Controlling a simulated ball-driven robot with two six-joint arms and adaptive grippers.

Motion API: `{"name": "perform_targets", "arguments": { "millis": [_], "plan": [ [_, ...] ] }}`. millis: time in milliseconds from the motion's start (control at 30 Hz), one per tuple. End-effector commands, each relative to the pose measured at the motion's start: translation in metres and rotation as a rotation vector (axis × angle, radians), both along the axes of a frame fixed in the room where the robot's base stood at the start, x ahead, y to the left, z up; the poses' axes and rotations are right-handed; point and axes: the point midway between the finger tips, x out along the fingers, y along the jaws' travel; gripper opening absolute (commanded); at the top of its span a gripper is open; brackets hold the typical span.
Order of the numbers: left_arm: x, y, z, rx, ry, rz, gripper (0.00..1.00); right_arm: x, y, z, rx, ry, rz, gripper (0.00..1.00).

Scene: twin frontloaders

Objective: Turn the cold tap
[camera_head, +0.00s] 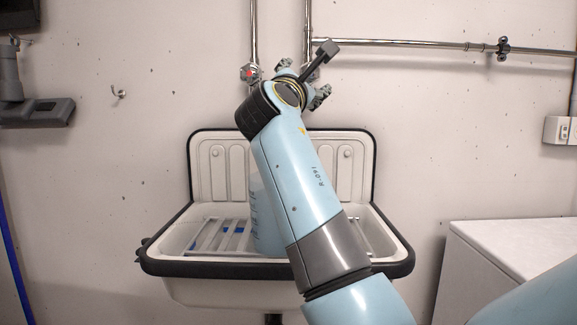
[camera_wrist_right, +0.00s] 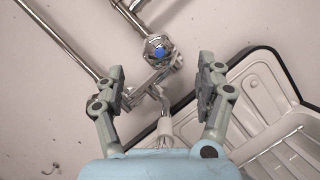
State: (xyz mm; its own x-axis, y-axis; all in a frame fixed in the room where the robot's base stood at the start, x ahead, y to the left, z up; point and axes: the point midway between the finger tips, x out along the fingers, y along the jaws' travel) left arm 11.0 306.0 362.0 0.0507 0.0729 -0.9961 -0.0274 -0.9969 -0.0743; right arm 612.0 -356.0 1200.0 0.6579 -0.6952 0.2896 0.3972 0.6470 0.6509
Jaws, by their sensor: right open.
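The cold tap (camera_wrist_right: 159,50), a chrome knob with a blue dot, shows in the right wrist view near the top centre. In the head view it is hidden behind my right arm. My right gripper (camera_wrist_right: 162,82) is open and empty. Its two grey fingers stand to the left and right of the tap's line, apart from the knob. The gripper also shows in the head view (camera_head: 303,80), above the sink and in front of the pipes. The hot tap (camera_head: 249,73), with a red dot, is just left of it. My left gripper is not in view.
A white sink (camera_head: 200,165) with a black rim stands below the taps, with a pale blue item (camera_head: 264,215) in it, partly covered by my arm. Chrome pipes (camera_head: 400,43) run along the wall. A white box-like unit (camera_head: 520,240) stands at the right.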

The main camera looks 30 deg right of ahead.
Motion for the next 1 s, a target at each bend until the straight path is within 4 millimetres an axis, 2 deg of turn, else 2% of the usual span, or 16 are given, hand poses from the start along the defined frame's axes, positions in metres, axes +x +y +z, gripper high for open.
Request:
{"name": "perform_targets", "arguments": {
  "millis": [667,833,1000],
  "plan": [
    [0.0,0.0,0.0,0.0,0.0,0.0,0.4,0.0,0.0,0.0,0.013,-0.013,0.006,0.72],
    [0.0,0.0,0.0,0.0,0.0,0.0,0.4,0.001,0.003,0.003,0.171,-0.202,0.096,0.72],
    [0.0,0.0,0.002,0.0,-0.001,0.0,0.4,0.002,0.007,0.015,0.479,-0.577,0.302,0.72]
  ]
}}
